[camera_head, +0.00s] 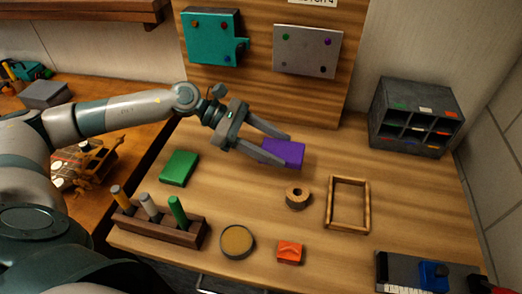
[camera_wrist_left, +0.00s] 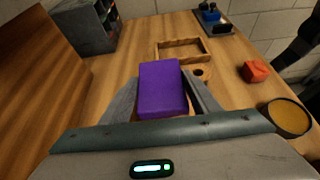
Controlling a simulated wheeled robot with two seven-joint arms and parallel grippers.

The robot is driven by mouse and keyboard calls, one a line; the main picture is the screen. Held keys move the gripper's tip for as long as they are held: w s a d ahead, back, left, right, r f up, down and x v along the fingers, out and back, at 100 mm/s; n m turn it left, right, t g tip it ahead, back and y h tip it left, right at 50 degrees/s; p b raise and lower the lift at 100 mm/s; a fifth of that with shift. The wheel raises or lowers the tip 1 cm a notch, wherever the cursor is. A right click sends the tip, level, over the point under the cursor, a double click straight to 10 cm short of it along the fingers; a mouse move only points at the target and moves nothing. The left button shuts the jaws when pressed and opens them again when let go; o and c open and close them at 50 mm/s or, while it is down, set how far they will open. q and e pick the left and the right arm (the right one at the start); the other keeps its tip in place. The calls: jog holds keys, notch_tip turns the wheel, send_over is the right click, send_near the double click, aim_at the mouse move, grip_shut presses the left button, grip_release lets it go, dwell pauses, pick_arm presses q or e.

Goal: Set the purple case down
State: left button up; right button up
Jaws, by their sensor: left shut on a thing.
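The purple case (camera_head: 286,152) is a small box near the middle back of the wooden table (camera_head: 230,188) in the head view. My left gripper (camera_head: 276,146) reaches in from the left and is shut on it. In the left wrist view the purple case (camera_wrist_left: 162,88) sits between the two grey fingers (camera_wrist_left: 160,95). I cannot tell whether the case touches the table or is held just above it. My right gripper does not show clearly in either view.
A green box (camera_head: 179,168) lies left. A tool rack (camera_head: 160,226), a round tin (camera_head: 237,241) and an orange block (camera_head: 289,251) are in front. A grey cubby organizer (camera_head: 402,110) stands back right.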

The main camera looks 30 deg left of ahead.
aim_at(297, 161)
pick_arm(q)
jog(key=d+r, duration=0.1)
jog(key=d, duration=0.1)
jog(key=d+r, duration=0.1)
jog(key=d, duration=0.1)
jog(key=s+d+r+b, duration=0.1)
jog(key=d+r, duration=0.1)
jog(key=shift+d, duration=0.25)
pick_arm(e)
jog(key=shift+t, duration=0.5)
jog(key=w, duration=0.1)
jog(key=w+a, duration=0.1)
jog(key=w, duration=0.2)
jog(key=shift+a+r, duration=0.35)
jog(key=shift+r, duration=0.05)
pick_arm(q)
jog(key=shift+s, duration=0.1)
